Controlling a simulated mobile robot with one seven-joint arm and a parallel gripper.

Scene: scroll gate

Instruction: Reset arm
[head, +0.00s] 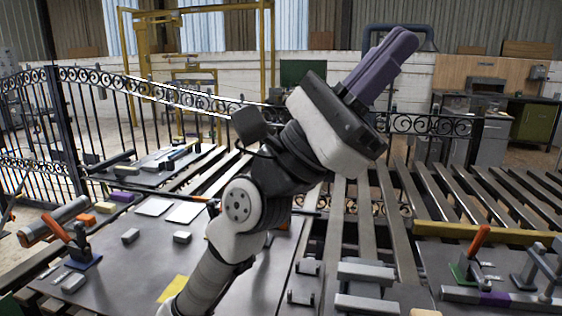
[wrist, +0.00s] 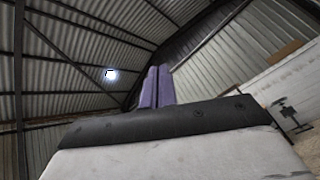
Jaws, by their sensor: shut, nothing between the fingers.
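My gripper (head: 402,40) is raised above the worktable in the head view, tilted up and to the right. Its two purple fingers are together with nothing between them. In the wrist view the fingers (wrist: 158,85) point up toward the roof, side by side. My arm is bent and lifted clear of the table, and it hides part of the table's middle.
A slatted metal worktable (head: 255,262) spreads below with small metal blocks and clamps. An orange-handled clamp (head: 478,242) stands at right, another orange-handled clamp (head: 58,228) at left. A black scroll fence (head: 105,107) runs behind. The air around my gripper is free.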

